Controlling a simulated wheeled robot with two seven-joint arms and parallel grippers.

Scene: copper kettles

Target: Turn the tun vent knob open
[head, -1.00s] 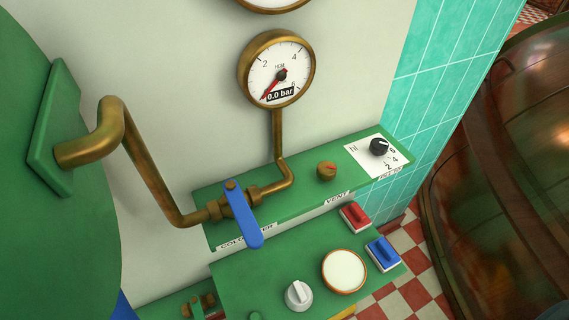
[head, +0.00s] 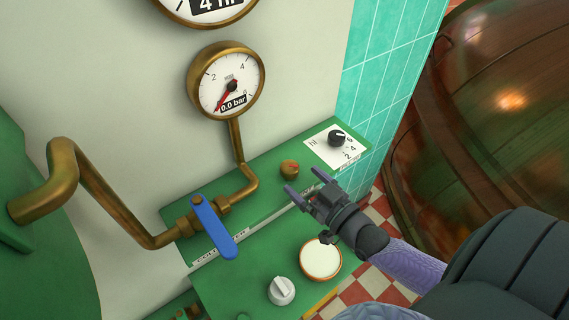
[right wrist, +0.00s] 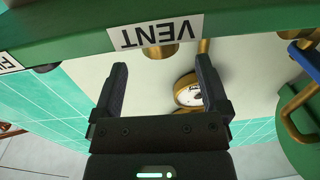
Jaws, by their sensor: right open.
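The vent knob (head: 289,168) is a small brass knob with a reddish mark on top, on the green ledge (head: 262,206) above the VENT label. In the right wrist view the vent knob (right wrist: 160,52) shows partly, behind the upside-down VENT label (right wrist: 155,33). My right gripper (head: 303,181) is open and empty, just in front of the knob and apart from it. In the right wrist view its fingers (right wrist: 161,68) are spread on either side of the knob's line. My left gripper is out of view.
A blue lever (head: 214,228) on a brass pipe is left of the knob. A black dial (head: 337,138) on a white scale is to its right. The pressure gauge (head: 226,80) reads 0.0 bar. A white knob (head: 281,291) and a round white button (head: 320,258) sit on the lower panel.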

